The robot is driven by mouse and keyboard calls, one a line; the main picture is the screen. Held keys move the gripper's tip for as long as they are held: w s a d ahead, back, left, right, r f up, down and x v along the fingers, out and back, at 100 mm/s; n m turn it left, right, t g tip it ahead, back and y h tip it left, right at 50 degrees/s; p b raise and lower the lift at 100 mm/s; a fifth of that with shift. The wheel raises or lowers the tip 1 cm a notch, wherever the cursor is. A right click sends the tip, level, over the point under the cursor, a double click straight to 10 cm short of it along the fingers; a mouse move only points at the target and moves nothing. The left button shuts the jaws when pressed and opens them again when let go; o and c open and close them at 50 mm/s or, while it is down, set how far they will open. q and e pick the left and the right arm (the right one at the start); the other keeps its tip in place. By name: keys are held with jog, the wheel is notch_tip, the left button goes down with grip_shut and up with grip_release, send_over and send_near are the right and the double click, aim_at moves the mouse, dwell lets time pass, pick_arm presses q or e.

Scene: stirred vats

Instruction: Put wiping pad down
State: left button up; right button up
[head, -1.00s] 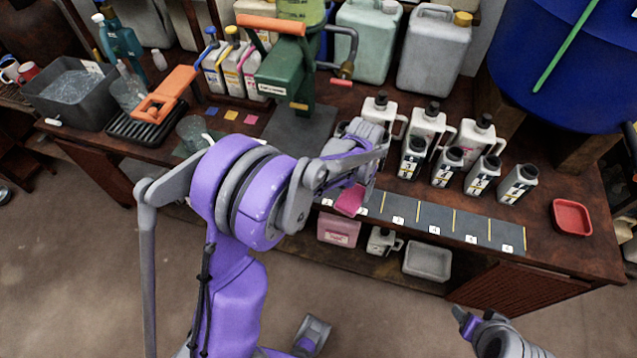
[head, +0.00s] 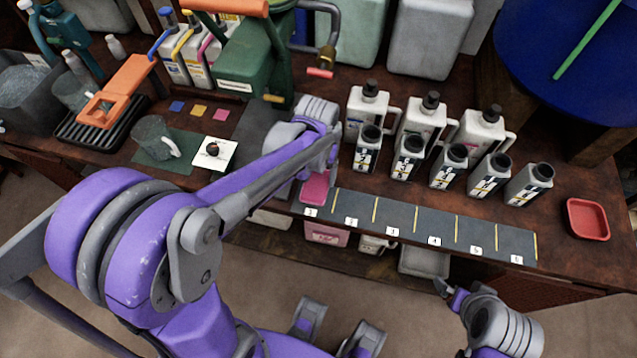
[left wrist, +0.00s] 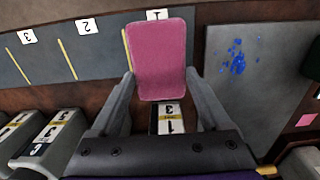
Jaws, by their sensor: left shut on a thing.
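The pink wiping pad (head: 315,188) is at my left gripper (head: 319,173), over the end of the numbered strip by label 1. In the left wrist view the pad (left wrist: 160,58) sits between the two fingers of the left gripper (left wrist: 163,82), which is shut on it. It covers part of the label 1 slot there. Whether it touches the strip I cannot tell. My right gripper (head: 450,292) is low at the right, in front of the bench and away from the pad; its jaws are too small to read.
The numbered strip (head: 395,222) runs along the bench's front edge. Several black-capped bottles (head: 448,166) stand behind it. A grey mat with blue stains (left wrist: 237,85) lies beside the pad. A red tray (head: 587,220) is at the right, a glass beaker (head: 152,140) at the left.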

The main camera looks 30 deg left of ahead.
aim_at(318, 178)
pick_arm(q)
jog(key=shift+f+b, duration=0.3)
jog(key=shift+f, duration=1.8)
jog(key=shift+f, duration=0.1)
